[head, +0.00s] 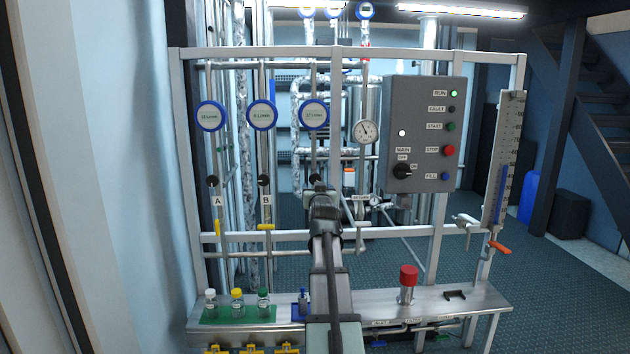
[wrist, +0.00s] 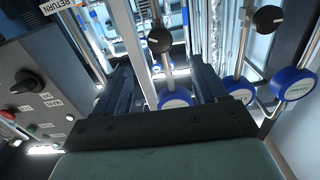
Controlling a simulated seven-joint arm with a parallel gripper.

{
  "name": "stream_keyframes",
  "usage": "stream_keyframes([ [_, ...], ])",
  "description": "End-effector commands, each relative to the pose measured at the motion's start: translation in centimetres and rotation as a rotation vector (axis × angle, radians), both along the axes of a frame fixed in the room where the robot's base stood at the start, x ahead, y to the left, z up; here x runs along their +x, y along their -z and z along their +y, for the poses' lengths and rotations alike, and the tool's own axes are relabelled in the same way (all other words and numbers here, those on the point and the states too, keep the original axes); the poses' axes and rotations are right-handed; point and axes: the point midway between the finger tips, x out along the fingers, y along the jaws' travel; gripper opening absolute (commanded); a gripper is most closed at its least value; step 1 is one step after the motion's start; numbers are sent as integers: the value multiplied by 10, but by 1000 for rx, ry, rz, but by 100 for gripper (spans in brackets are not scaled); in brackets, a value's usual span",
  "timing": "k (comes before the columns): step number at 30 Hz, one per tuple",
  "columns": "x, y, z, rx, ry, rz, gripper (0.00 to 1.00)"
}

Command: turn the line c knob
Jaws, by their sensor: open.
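The line C knob is a round black knob (wrist: 160,40) on a vertical metal pipe. In the wrist view it stands just beyond the gap between my fingertips, roughly centred. My gripper (wrist: 158,70) is open, with one dark finger on each side of that pipe's line and nothing held. I cannot tell whether the fingers reach around the knob; they appear short of it. In the head view the line C knob (head: 315,180) shows just above my wrist, which hides its label and my fingertips.
Knobs A (head: 213,181) and B (head: 264,181) stand to the left, with blue round gauges (head: 314,114) above the lines. A grey control box (head: 422,130) and a dial gauge (head: 366,131) stand to the right. Bottles (head: 237,301) and a red-capped item (head: 408,277) stand on the bench below.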

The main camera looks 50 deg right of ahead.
Motion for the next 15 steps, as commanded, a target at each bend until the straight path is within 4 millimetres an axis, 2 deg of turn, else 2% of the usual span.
stream_keyframes([
  [8,12,0,-13,11,0,-11,72],
  [15,38,-1,-38,11,0,-9,72],
])
